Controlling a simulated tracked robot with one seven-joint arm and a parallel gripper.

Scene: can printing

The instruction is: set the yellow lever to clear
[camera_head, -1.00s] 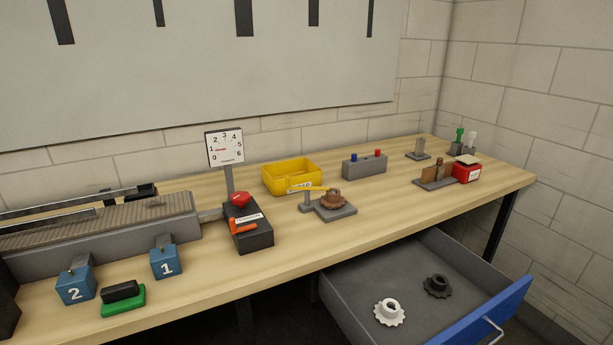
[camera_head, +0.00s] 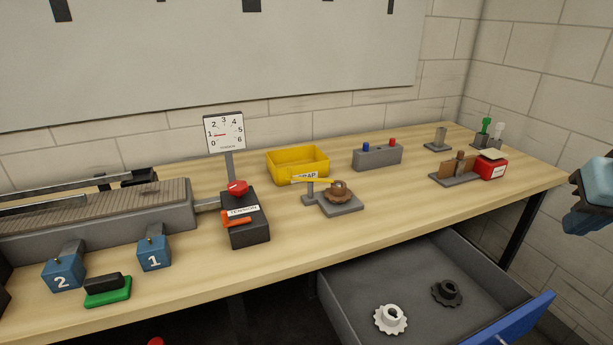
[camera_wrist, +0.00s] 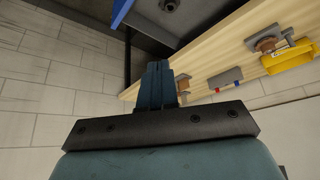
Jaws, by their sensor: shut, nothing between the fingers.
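No "clear" mark is readable. In the wrist view the lever is too small to tell, near the gear (camera_wrist: 267,44). My gripper (camera_wrist: 157,67) is shut and empty, well apart from the lever. In the head view only a teal part of my arm shows, at the right edge; the fingers are out of view.
A yellow scrap bin (camera_head: 298,162) stands just behind the lever. A grey box (camera_head: 378,157) with blue and red buttons is right of it. A black box (camera_head: 246,228) with a red knob stands left. The open drawer (camera_head: 420,275) holds two gears. The bench front is clear before the lever.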

